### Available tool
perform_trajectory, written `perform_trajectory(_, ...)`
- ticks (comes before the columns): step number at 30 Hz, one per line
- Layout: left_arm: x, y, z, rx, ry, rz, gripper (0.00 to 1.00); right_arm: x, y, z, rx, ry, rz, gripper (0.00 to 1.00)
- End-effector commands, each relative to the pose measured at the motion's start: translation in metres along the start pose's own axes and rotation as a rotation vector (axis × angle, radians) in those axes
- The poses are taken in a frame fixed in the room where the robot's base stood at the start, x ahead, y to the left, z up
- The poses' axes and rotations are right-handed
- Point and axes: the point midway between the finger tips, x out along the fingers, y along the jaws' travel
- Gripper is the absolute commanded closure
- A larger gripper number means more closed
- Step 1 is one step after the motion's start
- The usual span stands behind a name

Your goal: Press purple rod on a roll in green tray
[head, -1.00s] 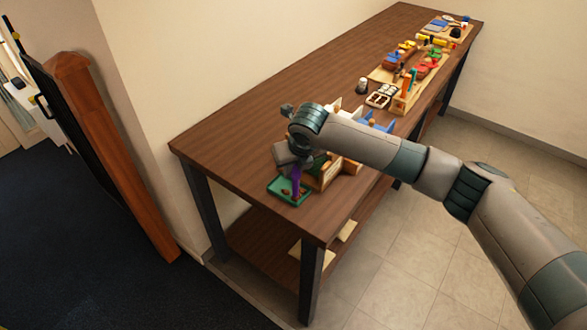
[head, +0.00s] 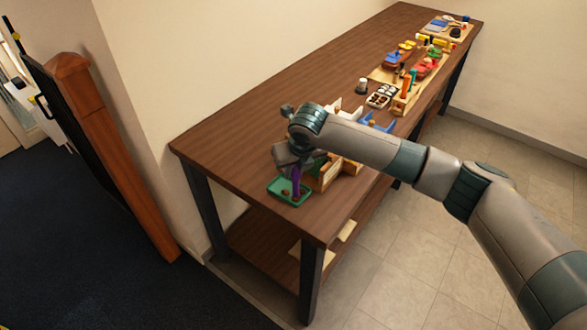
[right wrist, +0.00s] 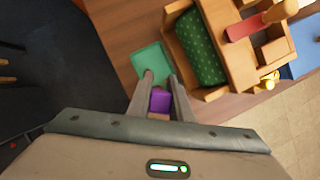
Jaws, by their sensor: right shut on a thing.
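The purple rod (head: 297,182) is upright in my right gripper (head: 297,167), with its lower end over or in the green tray (head: 275,182) near the table's front left corner. Whether it touches anything there I cannot tell. A small brown roll (head: 285,192) lies in the tray beside the rod's lower end. In the right wrist view, the fingers of my right gripper (right wrist: 160,80) are on either side of the purple rod (right wrist: 160,101). The green tray (right wrist: 151,62) shows just beyond the fingertips; its contents are hidden there. My left gripper is out of view.
A wooden box (right wrist: 242,62) with a green patterned cushion (right wrist: 200,52) stands close beside the tray. The tabletop left of my arm is clear.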

Motion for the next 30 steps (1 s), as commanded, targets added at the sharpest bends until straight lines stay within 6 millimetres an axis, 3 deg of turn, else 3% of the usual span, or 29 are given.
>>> perform_trajectory(30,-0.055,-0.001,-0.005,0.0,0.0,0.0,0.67,-0.059,0.0,0.026,0.0,-0.006,0.001,0.97)
